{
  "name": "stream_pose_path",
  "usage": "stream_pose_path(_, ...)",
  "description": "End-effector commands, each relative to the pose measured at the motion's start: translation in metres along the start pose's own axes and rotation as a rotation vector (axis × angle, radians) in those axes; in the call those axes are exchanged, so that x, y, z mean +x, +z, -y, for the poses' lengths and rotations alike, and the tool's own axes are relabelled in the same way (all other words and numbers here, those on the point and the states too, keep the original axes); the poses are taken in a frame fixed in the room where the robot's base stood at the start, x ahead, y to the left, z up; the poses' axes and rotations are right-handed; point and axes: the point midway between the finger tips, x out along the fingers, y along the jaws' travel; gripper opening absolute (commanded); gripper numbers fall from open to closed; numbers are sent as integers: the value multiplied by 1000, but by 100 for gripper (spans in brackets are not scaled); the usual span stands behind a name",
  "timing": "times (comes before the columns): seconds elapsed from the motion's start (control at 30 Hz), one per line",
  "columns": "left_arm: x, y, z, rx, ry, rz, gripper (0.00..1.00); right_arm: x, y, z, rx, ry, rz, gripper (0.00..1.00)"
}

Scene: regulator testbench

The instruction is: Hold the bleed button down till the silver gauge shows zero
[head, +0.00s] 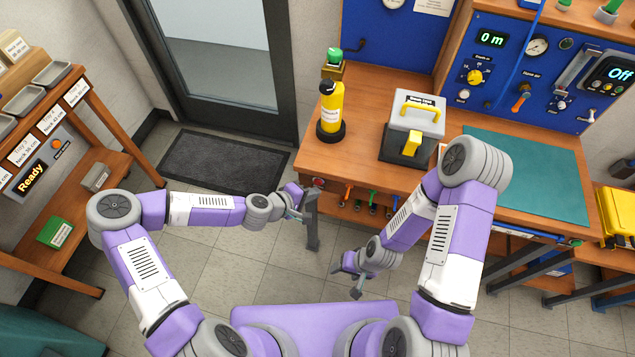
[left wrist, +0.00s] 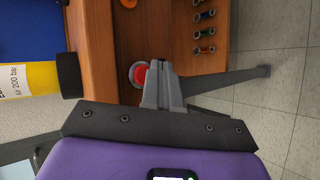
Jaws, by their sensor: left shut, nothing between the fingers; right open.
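A round red button (left wrist: 138,74) in a pale ring is set in the wooden front of the bench (head: 375,85). My left gripper (left wrist: 156,66) is shut and empty, its fingertips right beside the button and partly overlapping its edge in the left wrist view. I cannot tell whether they touch it or whether it is pressed. In the head view my left gripper (head: 302,194) is at the bench's front left corner. My right gripper (head: 345,279) is open and empty, low over the floor. One round gauge (head: 536,46) is on the blue panel, another (head: 393,3) at the top edge; neither reading is legible.
A yellow cylinder (head: 330,110) and a grey case with a yellow handle (head: 416,120) stand on the bench. Several coloured fittings (head: 372,207) hang under its front edge. A green mat (head: 520,175) lies to the right. A bench leg (head: 312,225) stands near my left gripper.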

Motion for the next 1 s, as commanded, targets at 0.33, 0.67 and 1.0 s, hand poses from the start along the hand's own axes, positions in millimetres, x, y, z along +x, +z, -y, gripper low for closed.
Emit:
stream_pose_path(0.33, 6, -4, -4, -1, 0, 0, 0, 1, 0, 0, 0, 0, 0, 64)
stream_pose_path(0.67, 6, -4, -4, 0, 0, 0, 0, 1, 0, 0, 0, 0, 0, 64)
stream_pose_path(1.0, 9, -6, -6, 0, 0, 0, 0, 2, 0, -1, 0, 0, 0, 64)
